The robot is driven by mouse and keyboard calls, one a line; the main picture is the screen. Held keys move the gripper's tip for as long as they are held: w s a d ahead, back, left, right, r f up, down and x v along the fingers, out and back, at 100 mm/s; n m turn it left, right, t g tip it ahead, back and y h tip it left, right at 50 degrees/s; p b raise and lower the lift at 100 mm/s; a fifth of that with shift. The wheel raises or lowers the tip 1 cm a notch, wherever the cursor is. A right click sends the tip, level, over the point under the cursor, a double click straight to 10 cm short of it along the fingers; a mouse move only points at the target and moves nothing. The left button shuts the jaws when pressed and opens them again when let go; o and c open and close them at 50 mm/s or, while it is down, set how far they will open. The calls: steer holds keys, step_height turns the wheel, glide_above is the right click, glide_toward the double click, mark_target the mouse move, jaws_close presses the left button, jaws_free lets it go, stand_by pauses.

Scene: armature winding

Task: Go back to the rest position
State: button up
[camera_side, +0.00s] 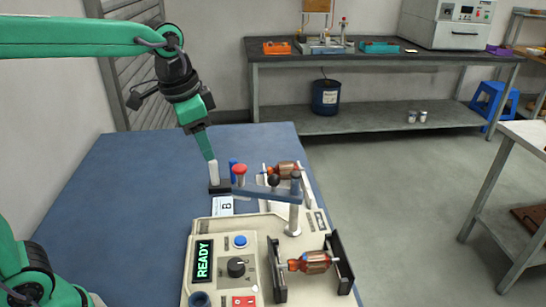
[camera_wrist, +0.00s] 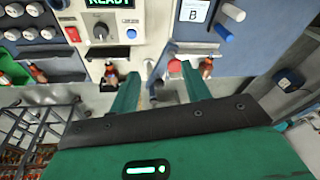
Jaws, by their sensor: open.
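My gripper (camera_side: 208,157) is green and points down over the blue bench, its tips close to a white peg (camera_side: 214,172) in the side view. In the wrist view my gripper (camera_wrist: 160,70) shows two spread fingers with nothing held between them. The winding machine (camera_side: 215,240) stands below and in front, with a lit READY display (camera_side: 203,261). One copper armature (camera_side: 314,262) lies between dark upright plates at its right end. Another armature (camera_side: 285,168) lies farther back. The wrist view shows an armature (camera_wrist: 207,68) beside the right finger.
A red-topped post (camera_side: 239,171), a blue peg (camera_side: 232,164) and a card marked B (camera_side: 223,206) are close to my gripper. The left of the bench (camera_side: 110,195) is clear. A back table (camera_side: 390,60) stands well away.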

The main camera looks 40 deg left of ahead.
steer(key=s+a+f+n+t, duration=0.1)
steer(key=s+a+f+n, duration=0.1)
steer(key=s, duration=0.5)
steer(key=s+a+f+n+t, duration=0.1)
steer(key=s+a+f+n, duration=0.1)
steer(key=s, duration=0.4)
steer(key=shift+s+a+n+t, duration=0.35)
steer(key=shift+a+n+t, duration=0.1)
steer(key=shift+n, duration=0.35)
